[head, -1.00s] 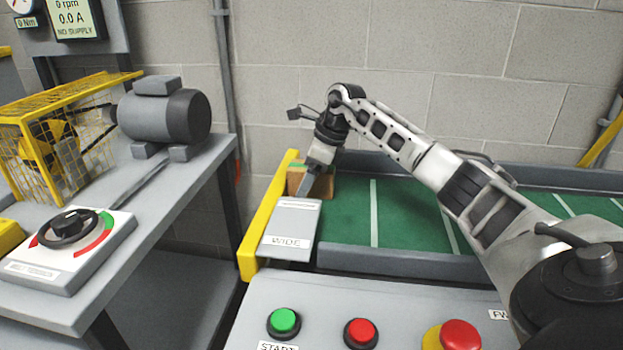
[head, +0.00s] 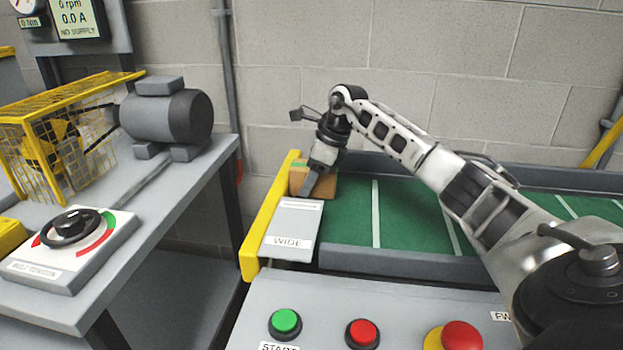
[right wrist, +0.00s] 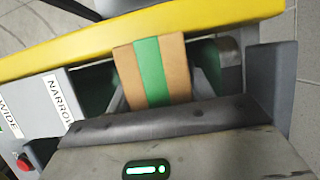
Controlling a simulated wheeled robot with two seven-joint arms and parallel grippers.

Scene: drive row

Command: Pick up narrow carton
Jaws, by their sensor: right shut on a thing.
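The narrow carton (head: 328,187) is brown with a green stripe. It is at the left end of the green conveyor belt, beside the yellow end bar, and shows in the right wrist view (right wrist: 150,70) between the two fingers. My right gripper (head: 308,187) reaches down over it and is shut on it, with a grey finger at each side. The fingers hide part of the carton in the head view, and I cannot tell whether its underside touches the belt. My left gripper is not in view.
The green belt (head: 405,220) is clear to the right. A yellow bar (head: 268,215) and a grey plate marked WIDE (head: 290,227) border the carton; a NARROW label (right wrist: 59,99) shows in the wrist view. Push buttons (head: 362,333) stand in front. A motor bench (head: 165,220) is at left.

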